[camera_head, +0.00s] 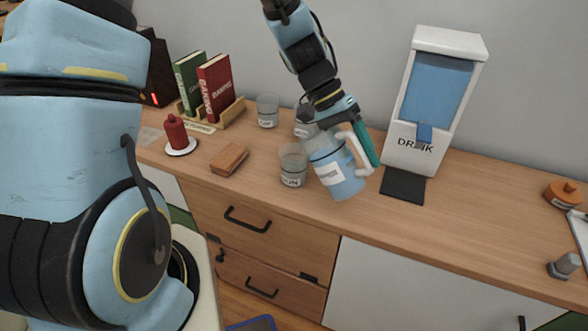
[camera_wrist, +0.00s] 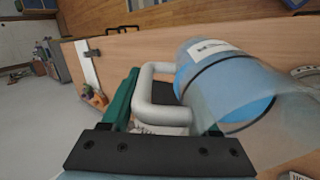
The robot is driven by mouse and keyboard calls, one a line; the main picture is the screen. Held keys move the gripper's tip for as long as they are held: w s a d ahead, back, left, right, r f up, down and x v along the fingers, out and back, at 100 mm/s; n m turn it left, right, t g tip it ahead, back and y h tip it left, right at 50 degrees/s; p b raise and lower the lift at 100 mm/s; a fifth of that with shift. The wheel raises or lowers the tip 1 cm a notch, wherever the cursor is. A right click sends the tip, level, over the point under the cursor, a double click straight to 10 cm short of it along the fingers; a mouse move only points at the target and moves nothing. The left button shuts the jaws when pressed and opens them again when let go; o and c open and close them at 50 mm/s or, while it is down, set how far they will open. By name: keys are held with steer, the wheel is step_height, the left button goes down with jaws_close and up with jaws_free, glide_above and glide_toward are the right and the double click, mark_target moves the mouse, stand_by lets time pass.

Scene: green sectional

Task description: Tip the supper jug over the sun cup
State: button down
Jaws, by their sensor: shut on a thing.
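The jug (camera_head: 338,178), clear with blue liquid and a white label, hangs off the counter in my gripper (camera_head: 361,143). My gripper's green fingers are shut on its pale handle; the handle also shows between the fingers in the wrist view (camera_wrist: 150,95). The jug leans, with its mouth toward the left and its base toward the right. A clear cup (camera_head: 292,163) with a small label stands upright just left of the jug. Its label is too small to read surely as the sun cup. No stream of liquid shows.
Another clear cup (camera_head: 267,108) stands farther back; a third (camera_head: 304,129) is partly hidden behind the jug. The drink dispenser (camera_head: 436,100) stands right. A wooden block (camera_head: 229,158), a red candle (camera_head: 176,132) and books (camera_head: 213,88) are left. The counter's right middle is clear.

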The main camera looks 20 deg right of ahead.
mark_target(357, 140)
steer(key=shift+r, duration=0.2)
stand_by(0.3)
steer(key=shift+w+r+g+h, duration=0.15)
steer(key=shift+r+g+h, duration=0.1)
steer(key=shift+g+h, duration=0.15)
steer(key=shift+r, duration=0.15)
steer(key=shift+r, duration=0.1)
steer(key=shift+a+r+g+h, duration=0.1)
steer(key=shift+r+g+h, duration=0.2)
steer(key=shift+r+g, duration=0.15)
steer(key=shift+w, duration=0.1)
steer(key=shift+w+a+r+g, duration=0.1)
steer(key=shift+r+g, duration=0.35)
steer(key=shift+r, duration=0.05)
steer(key=shift+r+h, duration=0.15)
steer(key=shift+h, duration=0.15)
